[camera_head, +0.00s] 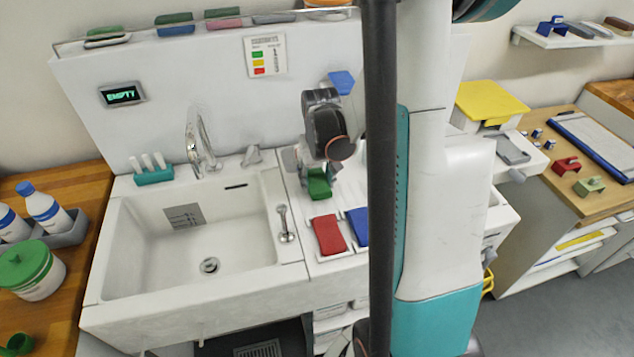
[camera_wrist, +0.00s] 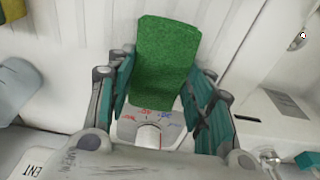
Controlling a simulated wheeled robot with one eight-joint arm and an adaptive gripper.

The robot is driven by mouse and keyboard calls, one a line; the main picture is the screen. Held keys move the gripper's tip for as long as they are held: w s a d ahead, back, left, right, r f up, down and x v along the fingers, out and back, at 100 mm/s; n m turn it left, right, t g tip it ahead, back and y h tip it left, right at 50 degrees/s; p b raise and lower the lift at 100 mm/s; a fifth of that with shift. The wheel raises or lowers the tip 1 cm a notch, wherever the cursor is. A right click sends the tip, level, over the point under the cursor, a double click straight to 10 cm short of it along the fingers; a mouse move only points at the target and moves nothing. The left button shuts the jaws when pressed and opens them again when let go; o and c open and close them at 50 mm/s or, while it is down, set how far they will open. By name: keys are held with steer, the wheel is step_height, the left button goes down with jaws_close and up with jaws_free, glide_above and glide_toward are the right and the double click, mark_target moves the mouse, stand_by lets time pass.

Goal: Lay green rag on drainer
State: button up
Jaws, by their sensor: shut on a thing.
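The green rag (camera_head: 319,186) is a small folded pad held in my gripper (camera_head: 317,172) in the head view. In the wrist view the rag (camera_wrist: 167,48) sticks out between the two teal-sided fingers of my gripper (camera_wrist: 160,82), which are shut on it. The drainer (camera_head: 332,265) is the white surface right of the sink. The rag shows over its back part; whether it touches the surface I cannot tell. A red rag (camera_head: 328,234) and a blue rag (camera_head: 358,227) lie on the drainer nearer the front. My arm column hides the drainer's right side.
The empty white sink (camera_head: 190,235) is left of the drainer, with a faucet (camera_head: 198,145) behind it. A small metal lever (camera_head: 285,223) stands at the sink's right rim. Several folded rags lie on the ledge above. Bottles (camera_head: 45,210) stand on the left counter.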

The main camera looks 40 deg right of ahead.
mark_target(318, 185)
steer(key=shift+f, duration=0.4)
steer(key=shift+f, duration=0.2)
steer(key=o, duration=1.2)
steer(key=shift+c, duration=0.2)
steer(key=shift+r, duration=0.1)
step_height(318, 185, up, 12)
steer(key=s+p, duration=0.1)
steer(key=p, duration=0.2)
steer(key=shift+s+a, duration=0.15)
steer(key=shift+a, duration=0.2)
